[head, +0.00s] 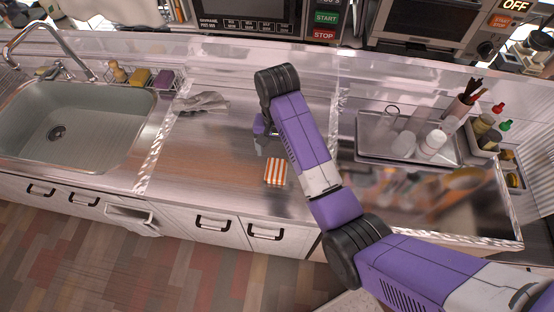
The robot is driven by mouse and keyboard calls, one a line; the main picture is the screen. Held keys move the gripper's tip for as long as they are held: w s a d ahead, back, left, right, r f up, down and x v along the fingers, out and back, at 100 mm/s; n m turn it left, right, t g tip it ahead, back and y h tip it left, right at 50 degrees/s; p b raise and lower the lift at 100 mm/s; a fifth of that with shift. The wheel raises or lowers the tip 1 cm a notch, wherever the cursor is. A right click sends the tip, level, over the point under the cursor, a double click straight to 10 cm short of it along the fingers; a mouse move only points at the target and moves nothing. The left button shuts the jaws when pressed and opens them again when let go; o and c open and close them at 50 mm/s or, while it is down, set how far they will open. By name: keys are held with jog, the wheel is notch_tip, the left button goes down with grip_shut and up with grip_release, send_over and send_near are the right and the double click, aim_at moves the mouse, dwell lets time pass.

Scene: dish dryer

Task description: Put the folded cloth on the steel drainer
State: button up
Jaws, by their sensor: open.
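An orange-and-white striped folded cloth (275,173) lies flat on the steel counter, near its front edge. My gripper (256,132) is open and shows only in part, behind my forearm. It is above the counter, farther back than the cloth and a little to its left, apart from it. My arm hides most of the fingers. A steel tray (370,150), which looks like the drainer, stands on the counter to the right, beyond my arm. It holds white cups and a white bottle toward its right side.
A crumpled grey cloth (201,102) lies at the back left of the counter. The sink (60,122) with its faucet (40,35) is at the far left. A rack with sponges (139,76) stands behind it. Condiment bottles (490,137) stand at the right. The counter left of the striped cloth is clear.

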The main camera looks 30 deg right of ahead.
jog(key=shift+r+p, duration=0.7)
jog(key=shift+r, duration=1.25)
jog(key=w+r+n+t, duration=0.1)
jog(key=w+r+t, duration=0.15)
jog(key=w, duration=0.25)
jog(key=w+r+n+t, duration=0.1)
jog(key=w+t, duration=0.3)
jog(key=w, duration=0.1)
jog(key=s+r+n+t+b, duration=0.1)
jog(key=s+n+t+b, duration=0.1)
jog(key=s, duration=2.1)
jog(key=s+r+n+t+b, duration=0.1)
jog(key=s+n+t+b, duration=0.2)
jog(key=s, duration=1.9)
jog(key=t+b, duration=0.1)
jog(key=t, duration=0.2)
jog(key=shift+s+a+r, duration=0.2)
jog(key=shift+s+r, duration=0.15)
